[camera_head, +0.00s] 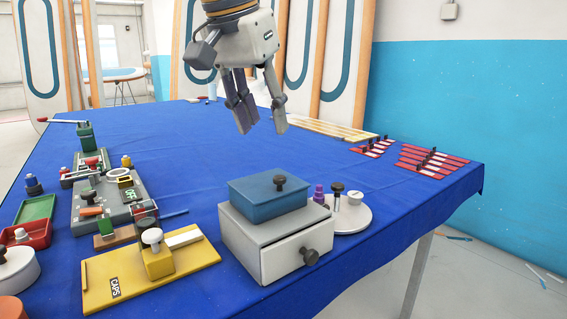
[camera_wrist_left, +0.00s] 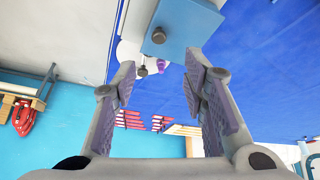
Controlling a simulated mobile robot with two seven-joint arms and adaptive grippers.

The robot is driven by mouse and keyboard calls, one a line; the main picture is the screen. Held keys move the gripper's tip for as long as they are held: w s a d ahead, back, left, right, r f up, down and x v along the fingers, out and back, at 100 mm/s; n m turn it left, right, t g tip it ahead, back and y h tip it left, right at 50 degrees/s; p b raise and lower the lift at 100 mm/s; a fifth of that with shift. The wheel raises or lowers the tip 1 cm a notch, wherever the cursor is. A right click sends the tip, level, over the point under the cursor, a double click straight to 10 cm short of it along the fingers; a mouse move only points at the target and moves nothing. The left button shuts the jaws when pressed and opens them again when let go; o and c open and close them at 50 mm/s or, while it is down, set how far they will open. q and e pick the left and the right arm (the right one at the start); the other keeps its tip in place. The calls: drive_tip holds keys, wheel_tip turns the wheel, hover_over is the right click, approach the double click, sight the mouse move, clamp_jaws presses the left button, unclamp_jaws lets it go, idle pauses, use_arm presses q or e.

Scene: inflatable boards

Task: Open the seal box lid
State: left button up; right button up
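A blue lid-like block (camera_head: 268,194) with a dark round knob (camera_head: 280,181) sits on top of a pale grey box (camera_head: 262,238). It looks closed; no gap shows. The box has a drawer front with its own dark knob (camera_head: 309,256). In the left wrist view the blue top (camera_wrist_left: 190,32) and its knob (camera_wrist_left: 158,36) lie beyond the fingertips. My left gripper (camera_head: 263,129) hangs from above, behind and well above the blue block, touching nothing. Its fingers are apart and empty, also in the left wrist view (camera_wrist_left: 160,62). My right gripper does not show.
A yellow board (camera_head: 120,287) lies left of the box. A round white stand (camera_head: 352,217) is close on its right, with a purple piece (camera_head: 318,194) beside it. Red strips (camera_head: 432,162) lie at the right edge. The blue cloth (camera_head: 180,150) behind the box is clear.

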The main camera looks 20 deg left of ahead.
sight(279, 177)
use_arm(q)
drive_tip(key=x, duration=1)
drive_tip(key=shift+s+f, duration=0.1)
drive_tip(key=shift+f, duration=0.25)
clamp_jaws()
